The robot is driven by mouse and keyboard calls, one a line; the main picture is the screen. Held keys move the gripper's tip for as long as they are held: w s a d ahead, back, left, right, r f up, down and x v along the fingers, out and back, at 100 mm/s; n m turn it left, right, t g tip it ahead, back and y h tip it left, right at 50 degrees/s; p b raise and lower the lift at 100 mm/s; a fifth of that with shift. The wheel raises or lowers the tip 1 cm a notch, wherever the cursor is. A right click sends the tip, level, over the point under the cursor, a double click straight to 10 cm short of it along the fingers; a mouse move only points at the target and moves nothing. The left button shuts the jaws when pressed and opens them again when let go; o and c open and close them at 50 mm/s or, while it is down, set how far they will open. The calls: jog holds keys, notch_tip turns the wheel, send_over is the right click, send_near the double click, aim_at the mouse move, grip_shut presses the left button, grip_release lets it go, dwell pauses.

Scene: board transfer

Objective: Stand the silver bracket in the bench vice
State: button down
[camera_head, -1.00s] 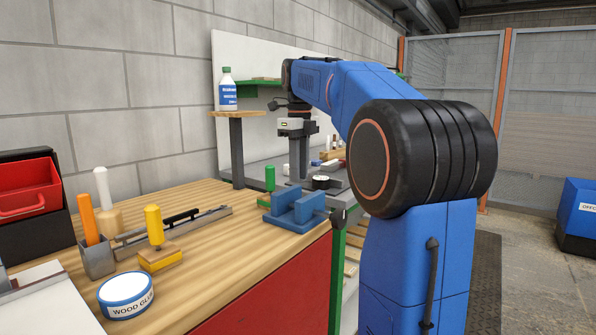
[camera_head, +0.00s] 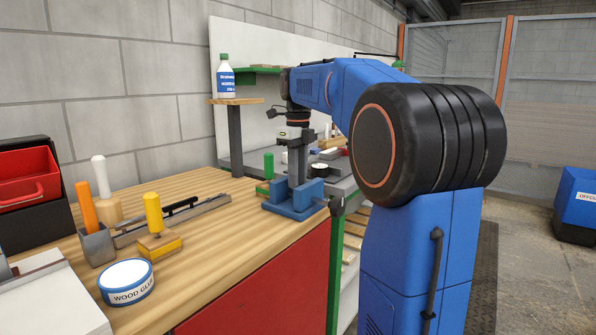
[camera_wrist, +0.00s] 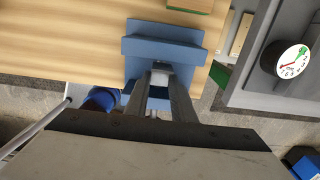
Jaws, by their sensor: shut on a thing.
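The blue bench vice (camera_head: 290,209) stands at the right end of the wooden bench. It also shows in the wrist view (camera_wrist: 165,49), with its two jaws apart. My gripper (camera_head: 297,178) points down at the vice, its fingers reaching toward the gap between the jaws. In the wrist view my gripper (camera_wrist: 158,84) is shut on the silver bracket (camera_wrist: 160,67), a small pale piece between the fingertips and over the jaw gap. The fingers hide most of the bracket. I cannot tell how deep it sits or whether it touches the vice.
A green-handled tool (camera_head: 268,165) stands just behind the vice. A steel rail (camera_head: 190,219), a yellow-handled stamp (camera_head: 155,232) and a glue tin (camera_head: 127,283) lie to the left. A grey surface with a round dial (camera_wrist: 292,61) adjoins the bench. Bare wood lies left of the vice.

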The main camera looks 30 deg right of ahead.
jog(key=shift+f, duration=1.95)
jog(key=c, duration=1.4)
grip_release()
jog(key=shift+c, duration=0.2)
notch_tip(320, 180, up, 17)
jog(key=shift+r, duration=0.15)
